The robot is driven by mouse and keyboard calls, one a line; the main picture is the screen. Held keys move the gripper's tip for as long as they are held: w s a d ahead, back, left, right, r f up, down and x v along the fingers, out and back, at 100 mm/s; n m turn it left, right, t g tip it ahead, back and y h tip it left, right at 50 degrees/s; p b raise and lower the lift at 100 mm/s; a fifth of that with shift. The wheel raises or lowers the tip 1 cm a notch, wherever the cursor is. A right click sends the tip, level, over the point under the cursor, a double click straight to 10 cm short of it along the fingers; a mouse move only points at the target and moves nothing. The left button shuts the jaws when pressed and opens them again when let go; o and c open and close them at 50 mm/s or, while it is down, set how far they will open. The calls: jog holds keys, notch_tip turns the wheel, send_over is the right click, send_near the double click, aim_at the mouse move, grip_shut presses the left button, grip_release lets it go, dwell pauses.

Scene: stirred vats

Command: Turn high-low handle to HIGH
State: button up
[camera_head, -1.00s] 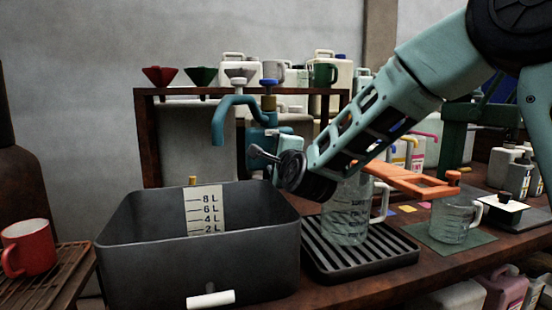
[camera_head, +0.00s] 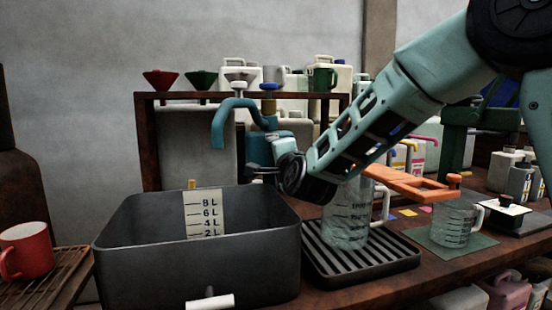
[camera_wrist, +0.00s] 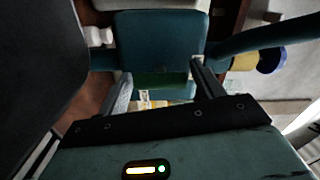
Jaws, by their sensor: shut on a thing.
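The teal tap (camera_head: 224,118), with a curved spout, stands behind the dark grey vat; its body also fills the upper middle of the wrist view (camera_wrist: 160,40). My gripper (camera_head: 258,172) is at the lower front of the tap body. In the wrist view my gripper (camera_wrist: 160,78) has its two fingers on either side of a dark green piece, which looks like the high-low handle (camera_wrist: 160,79). It is shut on that piece. Small white and yellow marks show just below it, too small to read. In the head view my wrist and fingers mostly hide the handle, so its setting cannot be told.
The open vat (camera_head: 270,240) with a litre scale (camera_head: 205,213) is below the tap. A clear jug (camera_head: 345,225) stands on a slatted black tray (camera_head: 385,262) under my forearm. A blue knob (camera_wrist: 272,60) is close right of my fingers.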

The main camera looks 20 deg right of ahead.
jog(key=o, duration=1)
jog(key=shift+s, duration=0.1)
jog(key=s+p, duration=0.1)
jog(key=s, duration=1.6)
jog(key=shift+s, duration=0.15)
